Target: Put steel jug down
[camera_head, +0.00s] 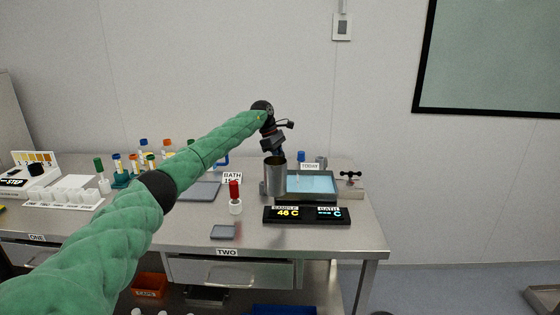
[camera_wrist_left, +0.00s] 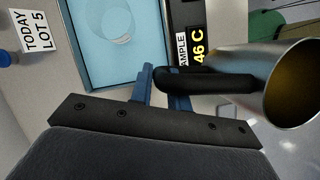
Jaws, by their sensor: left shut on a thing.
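The steel jug (camera_head: 275,177) is upright at the left end of the blue water bath (camera_head: 311,184) in the head view. In the left wrist view the jug (camera_wrist_left: 290,85) is at the right, with its black handle (camera_wrist_left: 205,80) reaching toward my fingers. My left gripper (camera_head: 278,153) is above and behind the jug, and its blue fingers (camera_wrist_left: 163,88) are shut on the handle. I cannot tell whether the jug's base touches the table. The bath (camera_wrist_left: 122,40) also shows in the wrist view. My right gripper is not in view.
A black display (camera_head: 306,215) reading 46 C stands in front of the bath. A red-capped bottle (camera_head: 235,198) and a small grey pad (camera_head: 223,232) are to the left. A grey tray (camera_head: 200,190) lies behind. The table front near the right corner (camera_head: 345,240) is clear.

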